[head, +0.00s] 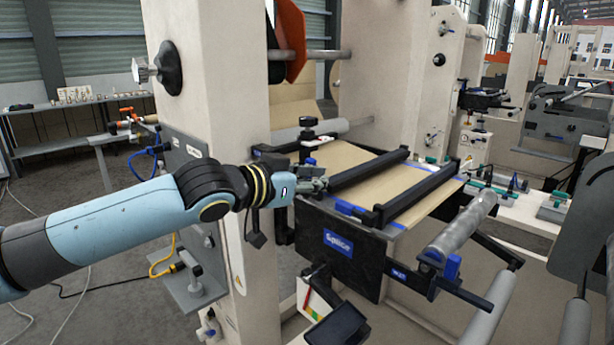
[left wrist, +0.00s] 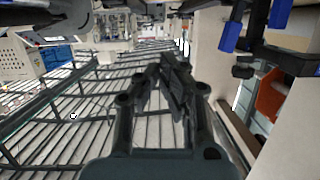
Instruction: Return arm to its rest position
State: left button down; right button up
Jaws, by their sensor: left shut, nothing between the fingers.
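My left arm comes in from the left in the head view. Its gripper (head: 314,181) is at the near left corner of the splice table (head: 350,250), close to the black clamp bar (head: 368,169). I cannot tell whether it touches the table. In the left wrist view the gripper's dark fingers (left wrist: 172,85) are together with nothing between them. My right gripper is not in view.
Brown kraft web (head: 405,186) lies on the splice table under two black bars. A cream machine frame (head: 215,80) rises behind my left arm. A grey roller (head: 460,225) is at the right. A bench (head: 75,143) stands at the back left.

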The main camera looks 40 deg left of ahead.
pick_arm(q)
jog(key=shift+v, duration=1.15)
